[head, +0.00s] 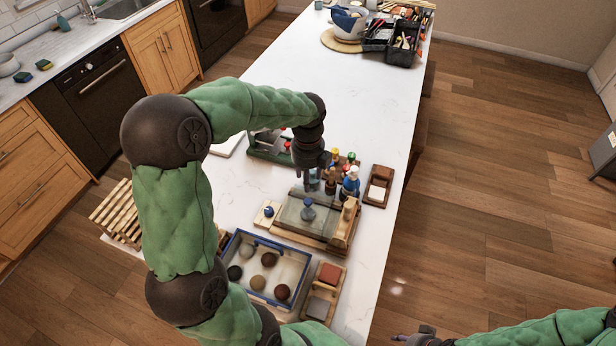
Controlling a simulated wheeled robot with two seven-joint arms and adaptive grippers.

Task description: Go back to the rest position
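My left gripper (312,181) points down over the far edge of a wooden-framed board (290,214), just left of a cluster of small bottles (349,181). Its dark fingers are small and partly merge with the things behind them, so I cannot tell how far apart they are or whether they touch anything. My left arm arches over the left side of the white table (335,98). My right gripper (405,338) is at the bottom edge, right of the table and partly cut off. Its fingers are unclear.
A blue-rimmed tray (227,242) with several clay balls sits at the near end, beside a wooden two-part box (334,291). A small wooden tray (387,174) stands near the right edge. A black tool caddy (405,57) is at the far end.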

